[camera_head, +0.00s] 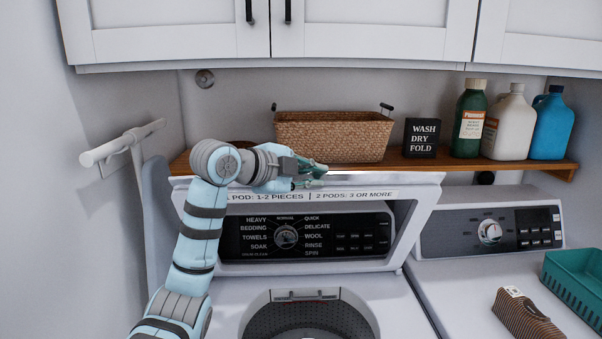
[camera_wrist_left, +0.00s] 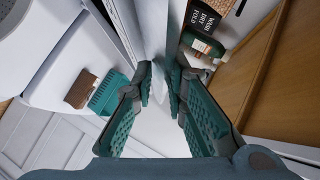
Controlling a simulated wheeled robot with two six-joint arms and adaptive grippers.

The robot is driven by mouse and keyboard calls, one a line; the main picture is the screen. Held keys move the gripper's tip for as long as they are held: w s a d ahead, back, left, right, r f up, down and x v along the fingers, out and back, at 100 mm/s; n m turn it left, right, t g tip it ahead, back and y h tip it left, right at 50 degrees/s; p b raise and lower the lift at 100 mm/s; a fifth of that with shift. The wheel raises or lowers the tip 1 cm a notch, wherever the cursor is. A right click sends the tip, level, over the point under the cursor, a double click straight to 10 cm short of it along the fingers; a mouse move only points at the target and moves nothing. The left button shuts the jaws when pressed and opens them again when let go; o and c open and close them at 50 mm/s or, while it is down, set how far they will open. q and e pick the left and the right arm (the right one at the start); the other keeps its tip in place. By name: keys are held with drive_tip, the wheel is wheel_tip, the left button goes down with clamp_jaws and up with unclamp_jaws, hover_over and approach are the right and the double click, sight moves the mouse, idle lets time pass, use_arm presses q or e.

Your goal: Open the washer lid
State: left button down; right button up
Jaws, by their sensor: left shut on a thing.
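The white washer lid (camera_head: 418,215) stands raised, nearly upright, in front of the washer's control panel (camera_head: 305,236), which shows through the lid's window. A pod label (camera_head: 345,195) runs along its upper part. The washer's drum opening (camera_head: 310,318) is uncovered below. My left gripper (camera_head: 312,172) is at the lid's top edge. In the left wrist view its fingers (camera_wrist_left: 158,85) are closed on either side of the lid's edge (camera_wrist_left: 152,30). The exact contact is partly hidden in the head view. My right gripper is in neither view.
A wooden shelf (camera_head: 462,162) close behind the lid holds a wicker basket (camera_head: 333,137), a black sign (camera_head: 421,138) and bottles (camera_head: 508,126). The dryer (camera_head: 455,275) at right carries a teal basket (camera_head: 577,282) and a striped brown item (camera_head: 525,315). Cabinets (camera_head: 370,32) hang above.

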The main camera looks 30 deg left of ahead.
use_arm(q)
drive_tip(key=c, duration=1.6)
unclamp_jaws()
drive_tip(key=shift+w, duration=0.1)
drive_tip(key=shift+c, duration=0.2)
drive_tip(key=shift+o, duration=0.8)
drive_tip(key=shift+w+a+f, duration=0.1)
drive_tip(key=shift+w+a, duration=0.05)
